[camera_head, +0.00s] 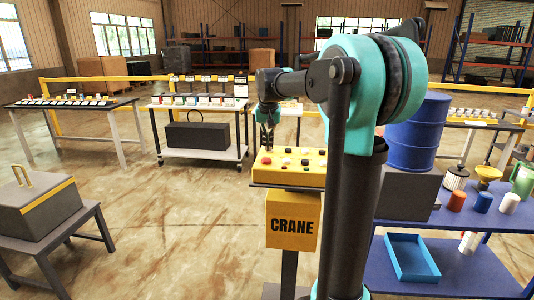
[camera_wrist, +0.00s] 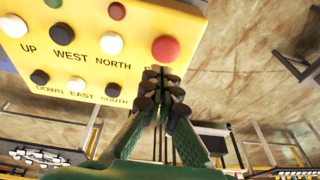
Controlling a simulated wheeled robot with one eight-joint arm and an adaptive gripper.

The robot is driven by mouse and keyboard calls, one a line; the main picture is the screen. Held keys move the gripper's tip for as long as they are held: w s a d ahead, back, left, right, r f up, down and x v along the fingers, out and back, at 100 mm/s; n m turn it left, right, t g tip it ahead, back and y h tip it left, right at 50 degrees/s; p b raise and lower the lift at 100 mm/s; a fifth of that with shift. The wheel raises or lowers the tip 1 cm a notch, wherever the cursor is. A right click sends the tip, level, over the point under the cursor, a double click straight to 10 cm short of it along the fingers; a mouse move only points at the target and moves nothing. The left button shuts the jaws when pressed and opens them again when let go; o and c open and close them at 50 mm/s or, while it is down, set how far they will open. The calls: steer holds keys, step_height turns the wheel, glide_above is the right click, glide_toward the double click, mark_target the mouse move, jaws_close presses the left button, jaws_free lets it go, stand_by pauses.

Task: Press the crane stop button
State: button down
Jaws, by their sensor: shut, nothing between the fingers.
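The yellow crane control panel (camera_head: 315,180) stands on a post above a yellow box lettered CRANE (camera_head: 292,220). In the wrist view the panel (camera_wrist: 80,55) carries black and white buttons labelled UP, WEST, NORTH, DOWN, EAST and SOUTH. A large red button (camera_wrist: 165,48) sits near its edge, above a label starting with S that my fingers partly hide. Contact cannot be told. My gripper (camera_head: 267,145) also shows over the panel's back left.
A blue table (camera_head: 440,275) with a blue tray (camera_head: 411,257) and cans stands at right, near a blue barrel (camera_head: 416,130). A grey toolbox (camera_head: 38,207) sits on a low table at left. A white cart (camera_head: 205,153) stands behind. The floor at left is open.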

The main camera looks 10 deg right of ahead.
steer(key=v, duration=1)
steer(key=shift+r, duration=0.15)
